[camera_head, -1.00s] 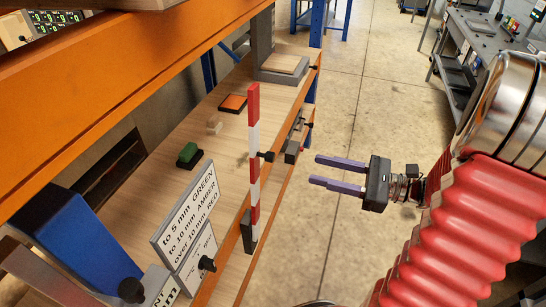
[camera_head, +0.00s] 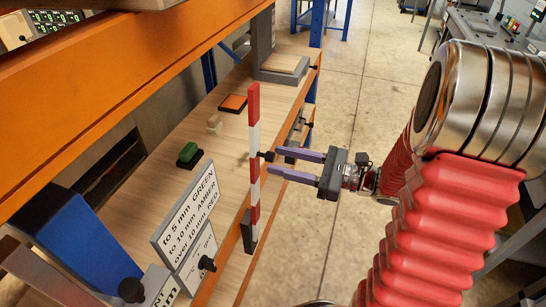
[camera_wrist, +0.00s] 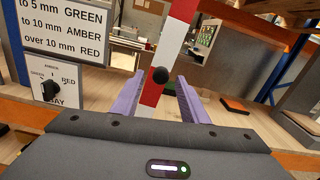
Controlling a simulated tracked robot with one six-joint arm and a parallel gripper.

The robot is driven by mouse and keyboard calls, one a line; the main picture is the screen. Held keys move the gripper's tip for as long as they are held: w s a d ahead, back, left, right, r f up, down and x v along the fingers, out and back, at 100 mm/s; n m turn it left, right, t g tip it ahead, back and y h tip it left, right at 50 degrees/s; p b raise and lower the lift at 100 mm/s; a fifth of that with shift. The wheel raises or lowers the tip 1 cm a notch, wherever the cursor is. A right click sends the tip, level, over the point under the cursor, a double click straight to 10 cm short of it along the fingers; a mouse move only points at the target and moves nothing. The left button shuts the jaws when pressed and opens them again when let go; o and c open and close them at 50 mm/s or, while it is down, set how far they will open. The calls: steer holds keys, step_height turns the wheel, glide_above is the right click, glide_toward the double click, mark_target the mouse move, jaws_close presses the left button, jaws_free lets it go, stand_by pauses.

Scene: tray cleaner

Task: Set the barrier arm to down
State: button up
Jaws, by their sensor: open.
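The barrier arm (camera_head: 254,140) is a red and white striped bar standing upright at the front edge of the shelf. A round black knob (camera_head: 267,156) sticks out from its middle; it also shows in the wrist view (camera_wrist: 160,75). My gripper (camera_head: 298,165) is open, its two purple fingers pointing left at the bar, with the tips close to the knob. In the wrist view the bar (camera_wrist: 153,103) and knob appear between the fingers (camera_wrist: 172,95). I cannot tell whether the fingers touch anything.
A sign (camera_head: 186,211) with size and colour text stands left of the bar, with a black selector knob (camera_head: 207,263) below. A green block (camera_head: 188,153), an orange-topped pad (camera_head: 233,103) and a scale-like stand (camera_head: 284,66) are on the shelf. An orange beam (camera_head: 120,75) crosses above.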

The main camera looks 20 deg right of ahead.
mark_target(274, 159)
steer(key=shift+x, duration=1.8)
steer(key=shift+c, duration=0.5)
jaws_close()
steer(key=shift+d, duration=0.2)
steer(key=shift+a, duration=0.15)
